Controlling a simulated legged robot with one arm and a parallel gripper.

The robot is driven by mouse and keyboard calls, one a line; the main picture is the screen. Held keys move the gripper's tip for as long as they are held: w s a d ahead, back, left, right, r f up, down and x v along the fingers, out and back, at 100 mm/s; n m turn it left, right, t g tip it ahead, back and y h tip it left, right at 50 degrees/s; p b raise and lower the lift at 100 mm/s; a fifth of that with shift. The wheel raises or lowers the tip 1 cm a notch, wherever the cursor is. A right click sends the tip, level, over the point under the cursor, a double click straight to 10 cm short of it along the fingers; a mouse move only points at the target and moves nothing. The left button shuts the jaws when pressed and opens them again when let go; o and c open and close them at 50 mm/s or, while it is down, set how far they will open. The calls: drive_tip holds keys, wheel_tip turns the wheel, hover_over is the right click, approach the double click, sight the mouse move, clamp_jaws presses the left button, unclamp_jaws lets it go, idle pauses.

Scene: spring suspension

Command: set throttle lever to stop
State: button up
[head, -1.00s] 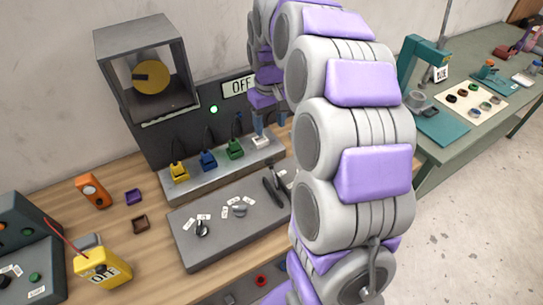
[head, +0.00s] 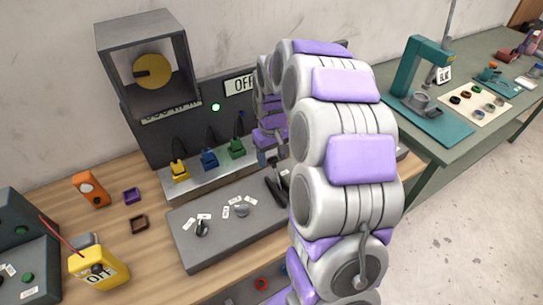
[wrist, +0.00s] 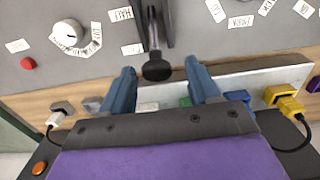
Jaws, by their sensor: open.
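The throttle lever (wrist: 153,38) is a dark shaft with a round black knob, standing in a slot of the grey control panel (wrist: 190,30). In the head view the black lever (head: 277,187) shows at the panel's right part, partly behind my arm. A label reading HALF (wrist: 121,14) and another small label (wrist: 133,49), not readable, lie beside the slot. My gripper (wrist: 158,70) is open, its two blue fingers on either side of the knob in the wrist view. I cannot tell whether they touch it. My gripper also shows in the head view (head: 271,160).
A ledge with yellow (head: 179,170), blue (head: 209,160) and green (head: 236,149) plugs and their cables stands behind the panel. Dials (head: 203,228) sit left of the lever. A yellow meter (head: 98,268) stands front left.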

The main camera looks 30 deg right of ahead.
drive_tip(key=shift+d, duration=0.3)
drive_tip(key=c, duration=0.4)
drive_tip(key=shift+a, duration=0.15)
clamp_jaws()
